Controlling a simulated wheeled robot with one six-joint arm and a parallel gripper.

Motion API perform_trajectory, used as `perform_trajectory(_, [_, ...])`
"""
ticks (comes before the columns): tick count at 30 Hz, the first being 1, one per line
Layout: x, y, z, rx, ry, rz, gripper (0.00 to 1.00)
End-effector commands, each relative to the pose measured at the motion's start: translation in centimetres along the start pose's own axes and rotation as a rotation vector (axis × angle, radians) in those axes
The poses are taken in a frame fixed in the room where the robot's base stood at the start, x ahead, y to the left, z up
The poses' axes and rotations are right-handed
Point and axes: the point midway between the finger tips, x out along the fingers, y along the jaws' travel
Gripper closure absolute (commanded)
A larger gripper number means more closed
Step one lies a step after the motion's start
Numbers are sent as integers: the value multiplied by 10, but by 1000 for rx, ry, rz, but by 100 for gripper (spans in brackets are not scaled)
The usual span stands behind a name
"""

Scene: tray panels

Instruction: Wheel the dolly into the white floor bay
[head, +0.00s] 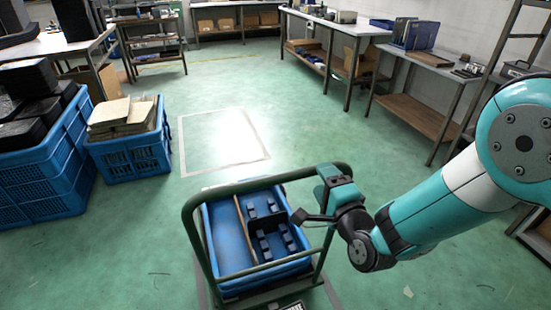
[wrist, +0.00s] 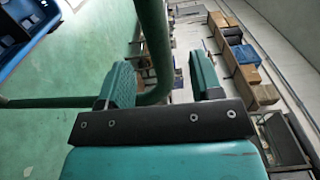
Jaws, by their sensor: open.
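The dolly (head: 192,236) stands on the floor at the bottom centre of the head view, with a dark green tube frame and handle. It carries a blue tray (head: 229,243) with a divider and several dark blocks at its right. The white floor bay (head: 183,150) is a pale outlined square on the floor beyond the dolly, empty. My gripper (head: 316,195) is at the right end of the handle. In the wrist view, the handle tube (wrist: 154,40) bends between my open fingers (wrist: 162,82), closer to the left one; I cannot tell whether it touches.
Blue crates (head: 130,155) with boxes and dark goods stand left of the bay. Workbenches (head: 345,27) line the back and right. Grey floor lines show around the dolly. Green floor is clear between dolly and bay, and right of the bay.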

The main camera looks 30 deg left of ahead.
Motion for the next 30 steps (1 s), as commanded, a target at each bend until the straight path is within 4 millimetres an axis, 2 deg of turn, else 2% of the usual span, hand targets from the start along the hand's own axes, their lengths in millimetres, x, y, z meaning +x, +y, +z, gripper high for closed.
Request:
perform_trajectory(1, [4,-10,0,0,-1,2,40])
perform_trajectory(15, [36,-6,0,-2,-1,1,40])
perform_trajectory(30, [41,0,0,-1,0,0,40])
